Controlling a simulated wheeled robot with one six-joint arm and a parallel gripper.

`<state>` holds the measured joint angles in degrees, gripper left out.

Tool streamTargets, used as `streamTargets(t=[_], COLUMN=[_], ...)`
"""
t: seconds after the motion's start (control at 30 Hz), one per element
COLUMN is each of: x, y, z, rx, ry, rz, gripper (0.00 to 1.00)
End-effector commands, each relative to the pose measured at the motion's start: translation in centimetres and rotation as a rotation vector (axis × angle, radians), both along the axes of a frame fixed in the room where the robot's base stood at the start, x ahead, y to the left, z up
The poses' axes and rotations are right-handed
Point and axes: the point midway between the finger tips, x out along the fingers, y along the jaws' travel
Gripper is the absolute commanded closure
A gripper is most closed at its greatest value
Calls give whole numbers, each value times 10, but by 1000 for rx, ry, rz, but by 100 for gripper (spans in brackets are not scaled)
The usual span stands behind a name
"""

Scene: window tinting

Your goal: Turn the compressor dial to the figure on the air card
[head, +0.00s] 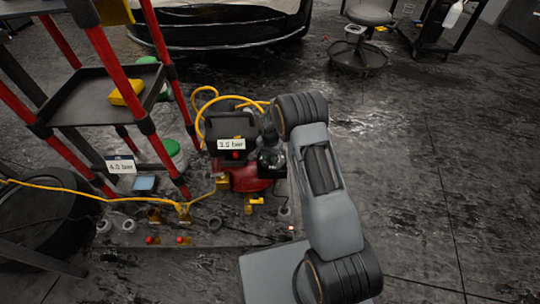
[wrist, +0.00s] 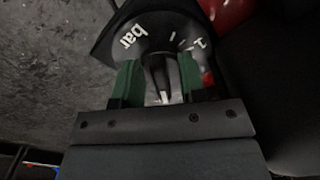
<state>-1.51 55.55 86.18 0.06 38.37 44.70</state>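The red and black compressor (head: 250,177) stands on the floor in the head view, with a readout plate (head: 231,144) that seems to say 3.5 bar; its middle digits are blurred. The white air card (head: 120,165) reads 4.0 bar. In the wrist view, the black dial face (wrist: 165,38) shows "bar" and scale marks. My gripper (wrist: 159,82) has its green fingers on either side of the dark dial knob (wrist: 158,72). The fingers stand apart, with light gaps beside the knob. The fingertips are hidden behind my arm in the head view.
A red-posted rack (head: 112,62) with dark shelves stands left of the compressor. A yellow hose (head: 70,187) runs along the low board with fittings (head: 150,232). A stool (head: 362,40) stands at the back. The floor to the right is clear.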

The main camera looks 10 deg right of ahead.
Motion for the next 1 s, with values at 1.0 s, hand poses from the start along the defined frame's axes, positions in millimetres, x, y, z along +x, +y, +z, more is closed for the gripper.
streamTargets(t=[1.0], x=[1], y=[-1], z=[122], rx=[-1], ry=[-2], rz=[-1], gripper=[58])
